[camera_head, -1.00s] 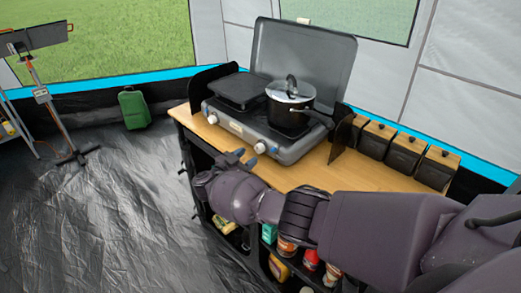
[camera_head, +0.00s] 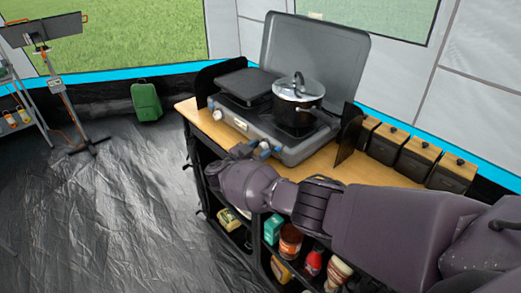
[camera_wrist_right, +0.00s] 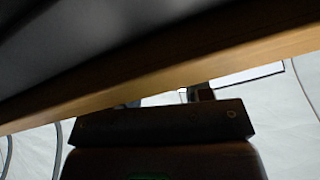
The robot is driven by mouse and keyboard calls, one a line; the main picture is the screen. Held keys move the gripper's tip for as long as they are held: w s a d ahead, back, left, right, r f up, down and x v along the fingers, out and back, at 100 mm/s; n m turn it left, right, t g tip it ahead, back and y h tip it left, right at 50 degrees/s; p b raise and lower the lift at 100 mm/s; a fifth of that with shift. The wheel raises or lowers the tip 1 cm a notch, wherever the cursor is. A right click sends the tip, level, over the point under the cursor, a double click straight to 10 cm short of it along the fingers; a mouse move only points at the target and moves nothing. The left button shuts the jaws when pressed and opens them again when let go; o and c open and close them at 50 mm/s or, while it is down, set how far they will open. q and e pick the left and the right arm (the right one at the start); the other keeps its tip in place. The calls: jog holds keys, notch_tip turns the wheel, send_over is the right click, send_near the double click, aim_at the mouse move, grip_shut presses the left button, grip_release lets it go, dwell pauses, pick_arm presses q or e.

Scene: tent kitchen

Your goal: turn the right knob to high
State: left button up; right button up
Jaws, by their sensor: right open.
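The camp stove (camera_head: 300,148) stands on the wooden counter with its lid raised. Its right knob (camera_head: 265,146) is on the front face, small and partly covered by my right gripper (camera_head: 254,151). My right gripper is open, with its fingertips at or very close to this knob; I cannot tell whether they touch it. The knob's setting is too small to read. In the right wrist view the fingers (camera_wrist_right: 168,97) are mostly hidden behind the dark gripper body, below the counter edge. My left gripper is not in view.
The left knob (camera_head: 218,115) is farther left on the stove front. A lidded pot (camera_head: 297,100) stands on the right burner. Dark boxes with wooden lids (camera_head: 418,157) line the counter's right side. Shelves with jars (camera_head: 290,241) lie below my arm. Floor to the left is open.

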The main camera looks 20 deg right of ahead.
jog(key=shift+c, duration=0.4)
jog(key=c, duration=0.6)
jog(key=shift+o, duration=0.2)
jog(key=shift+r+n, duration=0.15)
jog(key=shift+n, duration=0.35)
jog(key=shift+n+p, duration=0.6)
jog(key=shift+n, duration=0.7)
jog(key=shift+w+n, duration=0.1)
jog(key=shift+n, duration=0.8)
